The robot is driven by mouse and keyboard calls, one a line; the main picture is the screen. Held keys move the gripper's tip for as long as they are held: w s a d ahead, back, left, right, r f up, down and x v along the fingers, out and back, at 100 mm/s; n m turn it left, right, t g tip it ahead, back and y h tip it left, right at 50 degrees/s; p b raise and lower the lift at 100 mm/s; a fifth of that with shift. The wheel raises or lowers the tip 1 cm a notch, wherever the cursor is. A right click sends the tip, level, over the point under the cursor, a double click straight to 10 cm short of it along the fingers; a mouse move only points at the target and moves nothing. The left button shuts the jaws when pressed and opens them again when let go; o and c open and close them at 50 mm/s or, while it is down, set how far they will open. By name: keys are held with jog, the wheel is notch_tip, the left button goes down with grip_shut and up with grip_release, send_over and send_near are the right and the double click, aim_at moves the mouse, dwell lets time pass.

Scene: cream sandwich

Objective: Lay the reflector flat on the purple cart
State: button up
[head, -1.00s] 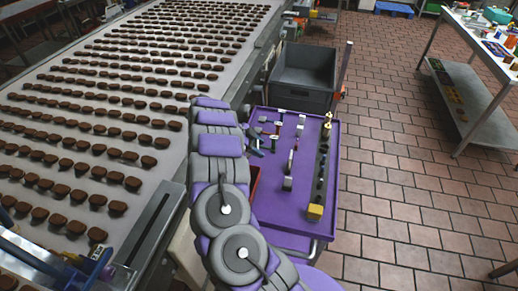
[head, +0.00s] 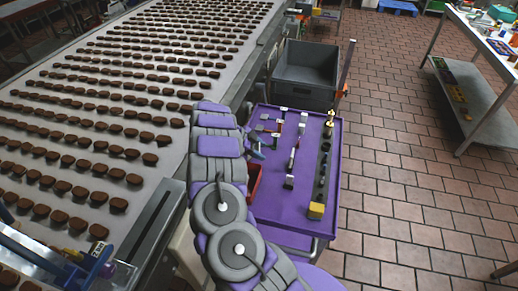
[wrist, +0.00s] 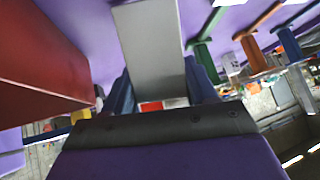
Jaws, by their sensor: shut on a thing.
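In the wrist view a flat pale grey piece (wrist: 152,50), which looks like the reflector, stands out from between my blue fingers. My gripper (wrist: 160,92) is shut on it. In the head view my gripper (head: 257,146) is over the left side of the purple cart (head: 262,212), beyond my arm. The held piece is too small there to make out clearly. I cannot tell whether it touches the cart top.
Several small tools and parts (head: 323,165) stand in rows on the cart's middle and right. A red bin (head: 254,181) is at its left edge. A grey crate (head: 302,77) stands behind. A conveyor (head: 160,185) of chocolate pieces runs on the left. The cart's front is bare.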

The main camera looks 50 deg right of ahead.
jog(key=shift+a, duration=0.1)
jog(key=o, duration=0.9)
jog(key=shift+a+r, duration=0.1)
jog(key=shift+a, duration=0.05)
jog(key=shift+o, duration=1.1)
jog(key=p+v, duration=0.3)
jog(key=v, duration=1.4)
jog(key=shift+w, duration=0.2)
